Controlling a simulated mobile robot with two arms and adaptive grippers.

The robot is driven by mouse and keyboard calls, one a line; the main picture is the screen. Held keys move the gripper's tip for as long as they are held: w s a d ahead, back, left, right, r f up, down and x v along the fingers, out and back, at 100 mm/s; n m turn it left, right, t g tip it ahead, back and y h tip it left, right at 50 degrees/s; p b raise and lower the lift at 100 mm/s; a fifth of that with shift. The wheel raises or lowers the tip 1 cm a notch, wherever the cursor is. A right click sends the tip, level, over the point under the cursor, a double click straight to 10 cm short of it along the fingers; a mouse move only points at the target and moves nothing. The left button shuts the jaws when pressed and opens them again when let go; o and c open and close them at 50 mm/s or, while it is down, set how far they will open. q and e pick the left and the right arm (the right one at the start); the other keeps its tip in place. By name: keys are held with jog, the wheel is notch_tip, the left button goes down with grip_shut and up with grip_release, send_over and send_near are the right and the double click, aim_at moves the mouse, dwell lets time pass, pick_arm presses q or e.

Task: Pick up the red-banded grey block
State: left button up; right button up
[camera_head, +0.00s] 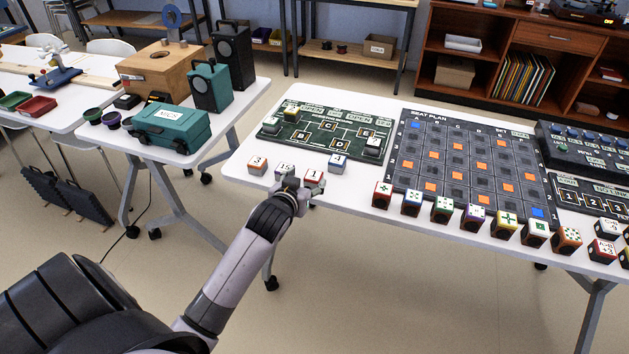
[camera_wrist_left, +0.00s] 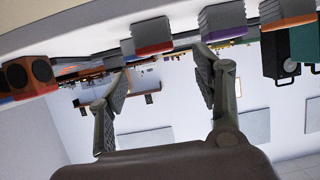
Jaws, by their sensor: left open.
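The red-banded grey block (camera_head: 313,176) stands on the near edge of the white table, with a white top marked 1. In the left wrist view, which looks upside down, a grey block with a red-orange band (camera_wrist_left: 151,36) shows at the top, between the directions of the two fingers. My left gripper (camera_head: 288,184) is at the table's near edge, just left of the block, partly covering the block marked 15. In the wrist view the left gripper (camera_wrist_left: 162,72) has its fingers spread, with nothing between them. My right gripper is not in view.
Close neighbours are the purple-banded block (camera_wrist_left: 222,20), the orange-banded block (camera_head: 257,166) and the blue-banded block (camera_head: 338,164). A dark green board (camera_head: 300,150) lies behind them. A seat-plan board (camera_head: 480,140) and a row of colored cubes lie to the right.

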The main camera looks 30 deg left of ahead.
aim_at(313, 175)
pick_arm(q)
jog(key=shift+d+f+x, duration=0.1)
jog(key=shift+f+x, duration=0.05)
jog(key=shift+x, duration=1.6)
jog(key=shift+d+f+x, duration=0.1)
jog(key=shift+f+x, duration=0.1)
jog(key=shift+x, duration=1.6)
jog(key=shift+s, duration=0.15)
jog(key=shift+c, duration=0.5)
jog(key=c, duration=1.2)
jog(key=shift+r, duration=0.1)
